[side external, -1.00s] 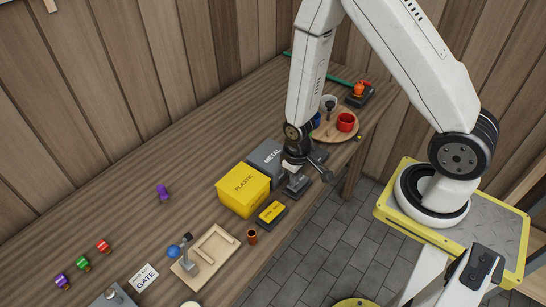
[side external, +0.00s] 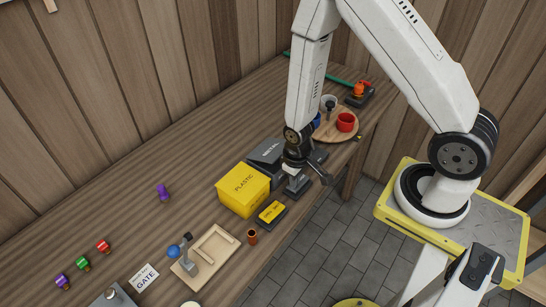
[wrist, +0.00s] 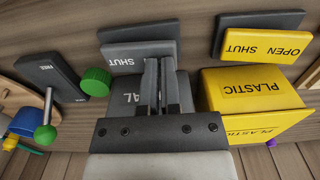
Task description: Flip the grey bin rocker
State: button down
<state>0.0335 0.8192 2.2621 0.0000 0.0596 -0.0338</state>
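The grey METAL bin (side external: 265,152) stands behind the yellow bin in the side view, and its lid looks tilted up. In the wrist view its front (wrist: 128,95) is partly hidden by my fingers. In the side view the rocker (side external: 298,185) is at the bench edge, just under my gripper (side external: 293,168). My gripper (wrist: 157,75) has its two fingers together with nothing visible between them. Whether the fingertips touch the rocker is unclear.
The yellow PLASTIC bin (side external: 242,188) and its yellow rocker (side external: 270,212) are close by. A grey FREE panel (wrist: 50,75) with a green knob (wrist: 96,82) is on the other side. A round wooden tray with cups (side external: 338,124) lies beyond. A wooden gate board (side external: 208,250) is nearer.

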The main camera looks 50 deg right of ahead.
jog(key=shift+f, duration=0.3)
jog(key=shift+r, duration=3.55)
jog(key=shift+r, duration=0.1)
notch_tip(320, 180, up, 13)
jog(key=s+a+t, duration=0.1)
jog(key=s+t, duration=0.1)
jog(key=shift+t, duration=0.3)
